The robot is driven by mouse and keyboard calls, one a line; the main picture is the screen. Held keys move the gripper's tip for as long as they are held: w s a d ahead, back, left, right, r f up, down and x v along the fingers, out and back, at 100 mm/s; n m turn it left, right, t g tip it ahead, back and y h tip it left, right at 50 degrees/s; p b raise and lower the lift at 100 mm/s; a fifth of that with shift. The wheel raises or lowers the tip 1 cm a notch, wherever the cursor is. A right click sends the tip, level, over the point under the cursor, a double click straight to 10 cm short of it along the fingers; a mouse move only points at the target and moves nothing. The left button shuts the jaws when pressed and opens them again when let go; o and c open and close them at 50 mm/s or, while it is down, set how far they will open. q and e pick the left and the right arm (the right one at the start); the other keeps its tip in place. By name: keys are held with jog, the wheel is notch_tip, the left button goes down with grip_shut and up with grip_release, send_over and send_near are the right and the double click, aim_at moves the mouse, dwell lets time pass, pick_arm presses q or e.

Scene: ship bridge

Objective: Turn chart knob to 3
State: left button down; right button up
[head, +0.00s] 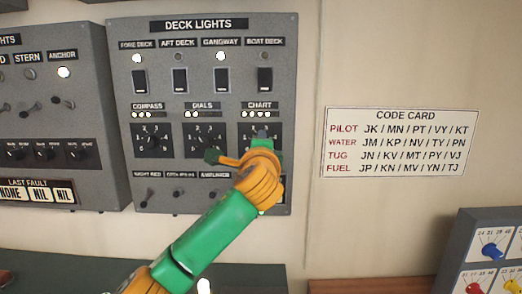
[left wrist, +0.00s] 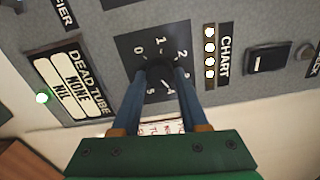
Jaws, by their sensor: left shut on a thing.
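The chart knob (left wrist: 160,66) sits on a dark dial plate (left wrist: 133,45) numbered from 0 upward, on the grey deck lights panel (head: 205,90). My left gripper (left wrist: 159,74) is shut on the knob, with one blue finger on each side of it. In the head view my left gripper (head: 258,143) covers the knob and most of its plate (head: 247,130). The knob's pointer is hidden between the fingers, so I cannot tell its setting. Several white lamps (left wrist: 210,54) beside the CHART label are lit. My right gripper is not in view.
The compass knob (head: 153,140) and dials knob (head: 205,139) are left of the chart knob. Small toggles (head: 148,197) sit below them, and rocker switches (head: 180,81) above. A code card (head: 400,143) hangs at right. A knob box (head: 480,225) stands lower right.

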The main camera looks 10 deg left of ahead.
pick_arm(q)
jog(key=shift+n+b, duration=0.55)
jog(key=shift+n, duration=2.95)
jog(key=shift+c, duration=2.2)
grip_release()
jog(key=b+v, duration=0.5)
jog(key=v, duration=0.2)
